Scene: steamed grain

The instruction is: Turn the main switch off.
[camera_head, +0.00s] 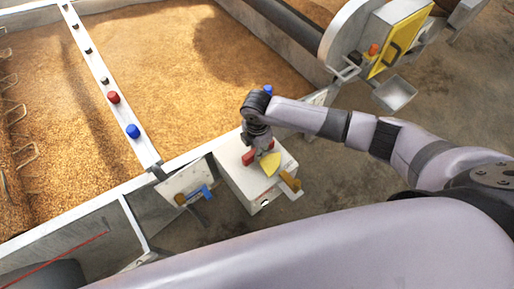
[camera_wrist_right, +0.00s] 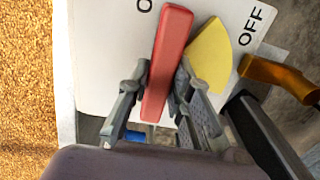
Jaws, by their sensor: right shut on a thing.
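The main switch is a red bar handle (camera_wrist_right: 168,60) on the white top of a box (camera_head: 237,176). In the right wrist view, a yellow wedge (camera_wrist_right: 208,55) lies just right of the handle, and the word OFF (camera_wrist_right: 251,26) is printed beyond it. Another label at the top left is cut off after an O. The handle stands nearly upright in that view, tilted slightly right at its top, short of OFF. My right gripper (camera_head: 258,150) is shut on the handle, one finger on each side. In the head view it partly hides the handle. My left gripper is out of view.
An orange-brown lever (camera_head: 290,181) sticks out at the box's right edge. A plate with a blue handle (camera_head: 198,194) is left of the box. Behind is a grain-filled bin (camera_head: 190,50) with a metal rail (camera_head: 92,57). A yellow-panelled machine (camera_head: 402,37) stands at upper right.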

